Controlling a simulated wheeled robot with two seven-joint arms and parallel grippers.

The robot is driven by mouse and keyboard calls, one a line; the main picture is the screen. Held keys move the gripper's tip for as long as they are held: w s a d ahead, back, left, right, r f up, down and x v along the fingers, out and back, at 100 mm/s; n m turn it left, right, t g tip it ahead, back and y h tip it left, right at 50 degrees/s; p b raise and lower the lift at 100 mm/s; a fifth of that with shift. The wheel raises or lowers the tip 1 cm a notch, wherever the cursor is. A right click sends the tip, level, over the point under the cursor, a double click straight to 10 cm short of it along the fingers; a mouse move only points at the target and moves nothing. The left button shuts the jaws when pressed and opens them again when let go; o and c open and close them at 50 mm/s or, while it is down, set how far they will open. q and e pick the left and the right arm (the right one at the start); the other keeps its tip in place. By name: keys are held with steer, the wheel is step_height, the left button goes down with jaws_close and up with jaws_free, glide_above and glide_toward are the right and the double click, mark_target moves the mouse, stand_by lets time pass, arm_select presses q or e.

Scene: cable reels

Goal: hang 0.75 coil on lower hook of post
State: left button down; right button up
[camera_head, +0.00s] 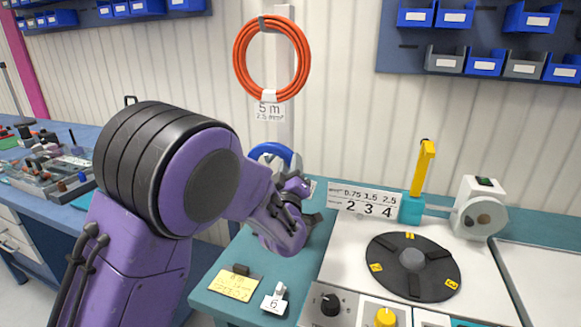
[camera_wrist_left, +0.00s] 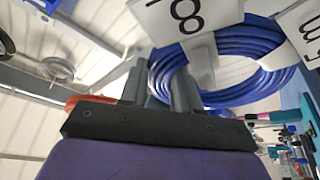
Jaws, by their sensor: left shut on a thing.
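A blue coil (camera_head: 272,152) shows behind my left wrist in the head view, mostly hidden by the arm. In the left wrist view the blue coil (camera_wrist_left: 262,42) is large, with a white tie and a white tag (camera_wrist_left: 185,18) whose marks are upside down. My left gripper (camera_head: 296,192) is shut on the coil; its fingers (camera_wrist_left: 160,80) meet the coil's near side. The pale post (camera_head: 284,140) stands behind the bench. An orange coil (camera_head: 272,102) tagged 5 m, 2.5 mm² hangs high on it. The lower hook is not visible. My right gripper is out of view.
The teal bench top (camera_head: 225,300) holds a yellow note (camera_head: 234,284) and a small tagged piece (camera_head: 275,300). To the right are a number sign (camera_head: 364,200), a black turntable (camera_head: 412,266) and a yellow-and-teal upright (camera_head: 420,180). Blue bins (camera_head: 485,66) hang on the wall.

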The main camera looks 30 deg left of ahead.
arm_select(q)
steer(key=shift+c, duration=0.5)
jaws_free()
steer(key=shift+s, duration=0.15)
steer(key=s+d+p, duration=0.1)
steer(key=s+d, duration=0.1)
steer(key=s, duration=0.8)
steer(key=shift+s+d, duration=0.25)
steer(key=shift+d, duration=0.05)
stand_by(0.3)
stand_by(0.4)
